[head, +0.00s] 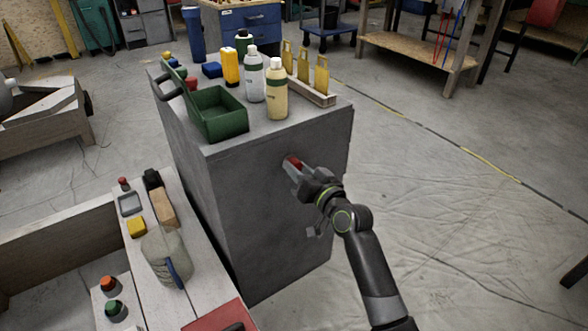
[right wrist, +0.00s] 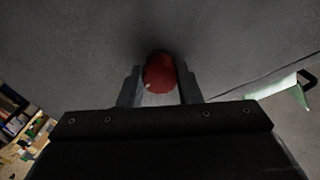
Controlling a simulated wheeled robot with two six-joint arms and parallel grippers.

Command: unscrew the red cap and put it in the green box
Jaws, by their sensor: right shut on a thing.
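The red cap (head: 293,162) is between the fingers of my right gripper (head: 291,165), in front of the grey cabinet's side face. In the right wrist view the cap (right wrist: 160,73) looks round, with one finger on each side. My right gripper is shut on it. I cannot tell whether the cap touches the grey face. The green box (head: 222,122) is an open bin on the cabinet top, up and to the left of my gripper. Its inside is only partly seen. My left gripper is not in view.
The grey cabinet (head: 300,215) carries several bottles, including a cream bottle (head: 276,92), and a wooden rack (head: 311,92) of yellow items. A cluttered bench with a jug (head: 163,258) stands at the lower left. The sheeted floor to the right is clear.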

